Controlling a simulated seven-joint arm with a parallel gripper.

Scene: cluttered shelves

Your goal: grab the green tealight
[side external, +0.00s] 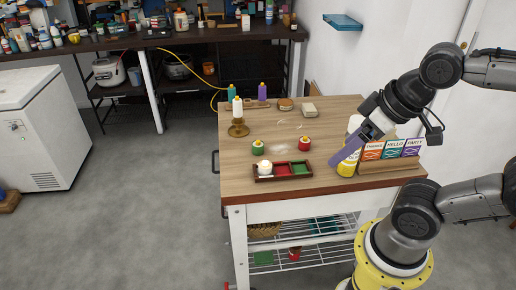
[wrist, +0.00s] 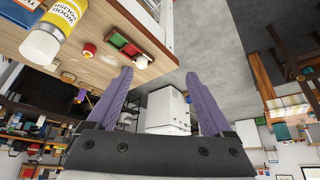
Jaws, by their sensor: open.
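The green tealight (side external: 258,147) stands on the wooden tabletop, left of a red tealight (side external: 304,144) and behind a small dark tray (side external: 283,178). My gripper (side external: 345,152) is at the right of the table, to the right of both tealights and in front of a yellow-and-white bottle. Its purple fingers are apart in the wrist view (wrist: 158,75), with nothing between them. I cannot clearly make out the green tealight there.
A brass candlestick (side external: 238,129) with a white candle stands at the left. The yellow bottle (side external: 347,168) and a card holder (side external: 390,165) crowd the right. The table's middle is largely clear.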

